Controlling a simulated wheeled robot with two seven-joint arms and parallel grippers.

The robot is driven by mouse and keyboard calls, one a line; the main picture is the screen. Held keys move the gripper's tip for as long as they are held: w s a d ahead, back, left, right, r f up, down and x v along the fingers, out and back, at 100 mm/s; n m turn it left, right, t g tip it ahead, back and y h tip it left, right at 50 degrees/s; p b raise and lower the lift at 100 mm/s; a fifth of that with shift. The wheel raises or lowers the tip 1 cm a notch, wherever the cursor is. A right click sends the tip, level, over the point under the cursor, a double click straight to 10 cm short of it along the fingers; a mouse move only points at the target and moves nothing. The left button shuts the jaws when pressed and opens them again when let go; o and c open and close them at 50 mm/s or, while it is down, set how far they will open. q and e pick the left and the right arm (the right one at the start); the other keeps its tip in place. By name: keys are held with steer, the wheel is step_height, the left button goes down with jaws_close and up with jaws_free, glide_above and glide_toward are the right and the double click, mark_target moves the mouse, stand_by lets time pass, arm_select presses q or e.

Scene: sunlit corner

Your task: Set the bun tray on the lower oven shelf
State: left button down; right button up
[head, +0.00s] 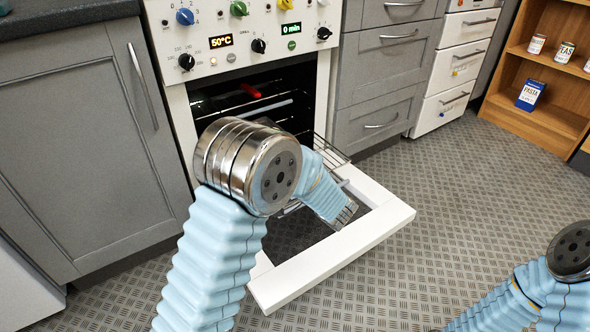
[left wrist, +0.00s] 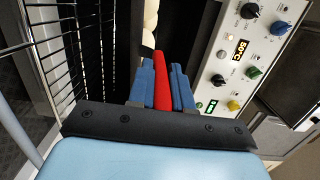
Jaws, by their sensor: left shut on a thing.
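In the left wrist view my left gripper (left wrist: 163,72) has its blue fingers shut on the red handle (left wrist: 162,94) of the bun tray. Pale buns (left wrist: 150,32) show just beyond the fingertips; most of the tray is hidden. In the head view the white oven (head: 262,48) stands with its door (head: 382,212) folded down and its cavity open. My left arm reaches across the door and its gripper is hidden behind the arm. A red piece (head: 250,91) shows inside the cavity; I cannot tell whether it is the same handle. My right gripper is out of frame.
A wire shelf (head: 328,152) sticks out over the door; wire bars (left wrist: 48,70) also run along the left of the left wrist view. Grey cabinets (head: 85,150) flank the oven. A wooden shelf (head: 545,115) with tins stands far right. The floor right of the door is clear.

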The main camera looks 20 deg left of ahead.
arm_select(q)
steer(key=w+d+f+b, duration=0.1)
steer(key=w+d+f, duration=0.3)
steer(key=w+f, duration=0.8)
steer(key=shift+d+f+b, duration=0.2)
steer(key=shift+d+b, duration=0.15)
steer(key=shift+d, duration=0.05)
steer(key=c, duration=1)
jaws_free()
steer(key=shift+c, duration=0.2)
steer(key=v, duration=1.2)
steer(key=shift+p, duration=0.3)
steer(key=shift+w+r, duration=0.1)
